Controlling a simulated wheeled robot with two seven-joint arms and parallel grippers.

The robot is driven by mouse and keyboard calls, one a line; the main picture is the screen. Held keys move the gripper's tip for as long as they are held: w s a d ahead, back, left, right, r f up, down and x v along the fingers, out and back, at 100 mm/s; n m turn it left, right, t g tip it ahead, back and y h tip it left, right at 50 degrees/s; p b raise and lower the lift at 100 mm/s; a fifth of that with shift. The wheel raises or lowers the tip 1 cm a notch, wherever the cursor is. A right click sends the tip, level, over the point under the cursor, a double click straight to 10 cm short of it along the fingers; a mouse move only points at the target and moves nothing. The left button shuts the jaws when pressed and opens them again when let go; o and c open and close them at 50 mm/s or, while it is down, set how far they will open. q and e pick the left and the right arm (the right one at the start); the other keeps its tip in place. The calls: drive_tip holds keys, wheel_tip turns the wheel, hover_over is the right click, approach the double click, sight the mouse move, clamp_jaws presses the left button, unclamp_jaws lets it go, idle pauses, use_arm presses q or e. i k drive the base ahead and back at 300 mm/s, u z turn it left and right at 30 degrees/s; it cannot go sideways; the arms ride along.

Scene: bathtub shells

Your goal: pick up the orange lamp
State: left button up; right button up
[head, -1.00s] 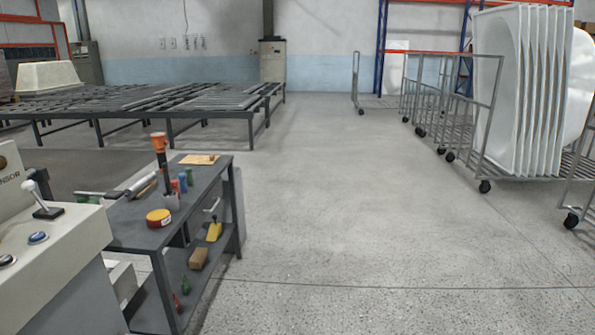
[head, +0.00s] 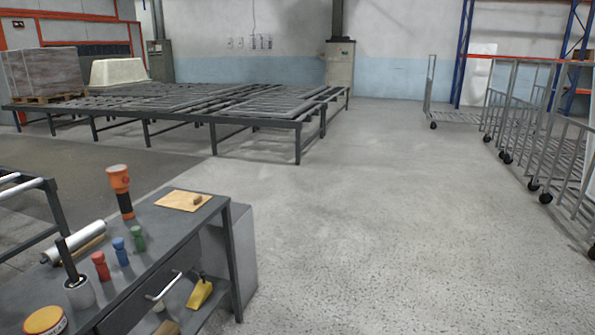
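The orange lamp (head: 120,189) is a flashlight with an orange head and a dark body with an orange band. It stands upright, head up, on the dark grey workbench (head: 190,236), toward its far left edge. Neither of my grippers shows in the head view.
Near the lamp are a sandpaper-like sheet (head: 184,200), red (head: 101,266), blue (head: 121,252) and green (head: 138,239) small items, a cup (head: 79,292) and a yellow tin (head: 45,321). Slatted tables (head: 235,112) stand behind. Open floor (head: 370,220) lies to the right, with wire carts (head: 515,115) beyond.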

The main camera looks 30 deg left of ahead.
sight(117, 174)
drive_tip(key=u, duration=0.25)
drive_tip(key=i, duration=2.15)
drive_tip(key=u, duration=1.85)
drive_tip(key=i, duration=1)
drive_tip(key=u, duration=1.5)
drive_tip(key=k, duration=0.25)
drive_tip(key=z, duration=0.15)
